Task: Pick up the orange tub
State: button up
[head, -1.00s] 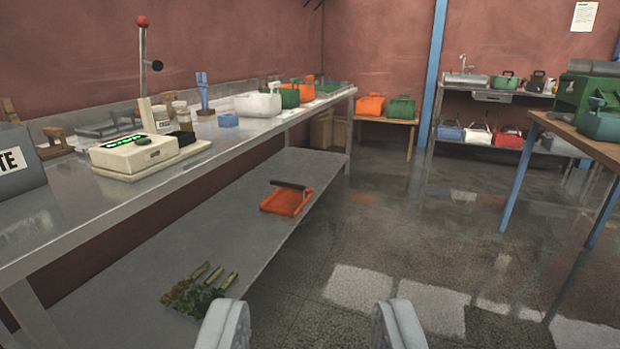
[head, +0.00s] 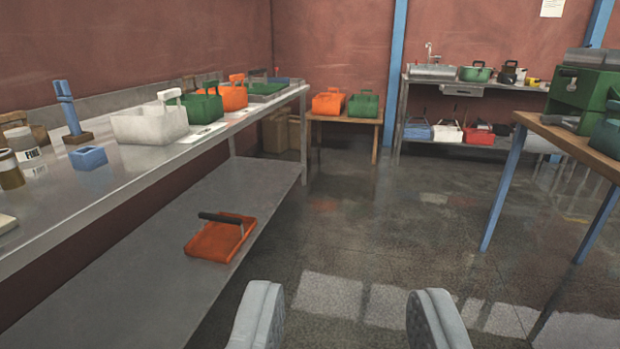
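Two orange tubs with handles stand at a distance. One orange tub (head: 234,98) is on the long metal bench, in a row with white and green tubs. Another orange tub (head: 328,104) is on a small wooden table by the back wall, beside a green tub (head: 363,106). A flat orange tray-like carrier with a dark handle (head: 219,240) lies on the bench's lower shelf. My gripper (head: 348,318) is open and empty at the bottom of the view, over the floor and well short of all of these.
The long metal bench (head: 200,150) runs along the left, with a white tub (head: 150,125) and a small blue box (head: 88,158) on it. A wooden-topped table with blue legs (head: 570,145) stands at the right. The floor (head: 400,220) between them is clear.

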aim_at(234, 98)
jog(key=i+j+z, duration=0.25)
jog(key=i, duration=1.4)
jog(key=i+u, duration=0.15)
jog(key=i, duration=0.35)
jog(key=i+l+u, duration=0.1)
jog(key=i, duration=0.35)
jog(key=i+l+u, duration=0.15)
jog(key=i, duration=0.35)
